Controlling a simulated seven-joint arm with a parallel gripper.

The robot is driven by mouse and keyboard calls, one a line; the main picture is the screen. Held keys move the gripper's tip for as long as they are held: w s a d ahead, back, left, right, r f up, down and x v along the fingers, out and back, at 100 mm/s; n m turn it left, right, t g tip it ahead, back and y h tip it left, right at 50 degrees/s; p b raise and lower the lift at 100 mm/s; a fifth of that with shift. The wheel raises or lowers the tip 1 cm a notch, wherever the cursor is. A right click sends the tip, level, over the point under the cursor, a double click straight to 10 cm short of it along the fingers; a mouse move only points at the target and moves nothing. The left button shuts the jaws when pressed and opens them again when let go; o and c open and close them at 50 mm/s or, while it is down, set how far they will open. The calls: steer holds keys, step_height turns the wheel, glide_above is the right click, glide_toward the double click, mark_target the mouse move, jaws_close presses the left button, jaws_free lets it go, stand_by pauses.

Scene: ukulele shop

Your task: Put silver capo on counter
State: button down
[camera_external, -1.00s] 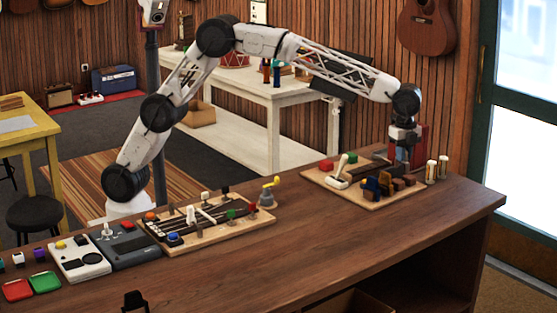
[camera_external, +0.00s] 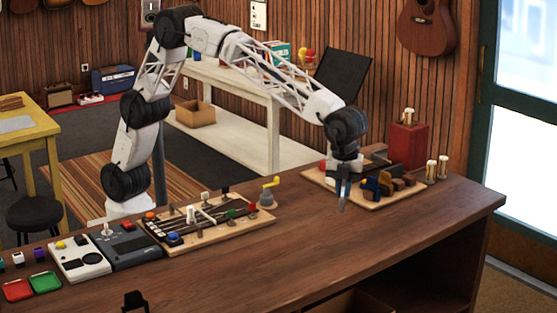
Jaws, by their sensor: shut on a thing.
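My gripper (camera_external: 343,178) points down over the left front part of the right wooden board (camera_external: 382,203). It is shut on a small, slim grey thing (camera_external: 343,199), which looks like the silver capo. The thing hangs at the board's front left edge, in front of the counter (camera_external: 300,225). It is small and partly covered by the fingers, and I cannot tell whether it touches anything below. The brown counter top is bare to the left of it.
Dark and brown blocks (camera_external: 385,185) stand on the right board. A red box (camera_external: 407,147) with a cream-topped piece stands behind it, and small cream-topped bottles (camera_external: 437,168) stand to the right. A left board (camera_external: 205,222) holds several small parts. The front middle counter is clear.

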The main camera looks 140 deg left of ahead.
steer(key=s+d+m, duration=0.2)
steer(key=d, duration=0.9)
steer(key=s+d+f+m, duration=0.1)
steer(key=s+d+m, duration=0.1)
steer(key=d, duration=0.9)
steer(key=s+d+m, duration=0.3)
steer(key=d+m, duration=0.1)
steer(key=d, duration=0.8)
steer(key=shift+f, duration=0.15)
steer(key=shift+d, duration=0.1)
step_height(320, 180, down, 6)
steer(key=shift+f, duration=0.2)
steer(key=shift+f, duration=1.8)
steer(key=shift+f, duration=0.1)
steer(key=c, duration=1.1)
jaws_free()
